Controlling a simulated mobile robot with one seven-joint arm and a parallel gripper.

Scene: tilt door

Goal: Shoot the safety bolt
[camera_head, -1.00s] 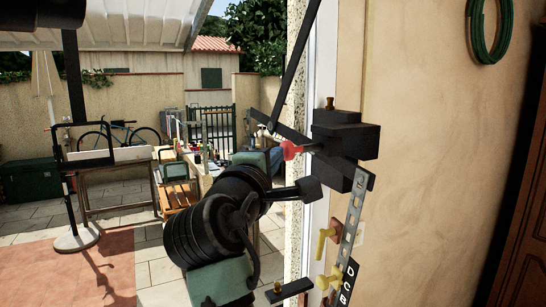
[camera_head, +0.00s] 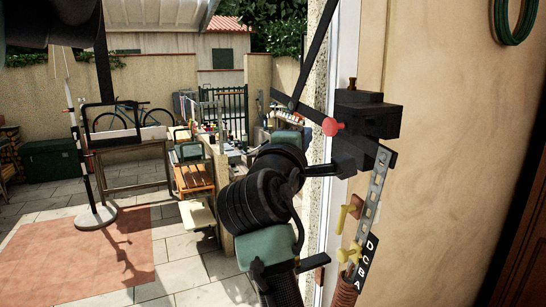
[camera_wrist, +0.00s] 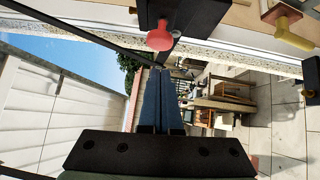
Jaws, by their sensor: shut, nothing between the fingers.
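A dark block (camera_head: 366,128) sits at the door frame on the right, with a red knob (camera_head: 332,127) on its left side and a brass pin (camera_head: 352,82) on top. Which part is the safety bolt is not marked. In the wrist view the red knob (camera_wrist: 159,38) and part of the dark block (camera_wrist: 188,14) are at the top. My gripper (camera_wrist: 162,78) is shut and empty there, its fingers together, apart from the knob in the picture.
A perforated strip (camera_head: 377,180) with yellow knobs (camera_head: 347,213) hangs below the block, beside a lettered plate (camera_head: 363,262). A short dark bar (camera_head: 306,264) sticks out left of these. A slanted dark rod (camera_head: 314,55) rises above the block. The tiled patio beyond holds tables and a bicycle (camera_head: 130,115).

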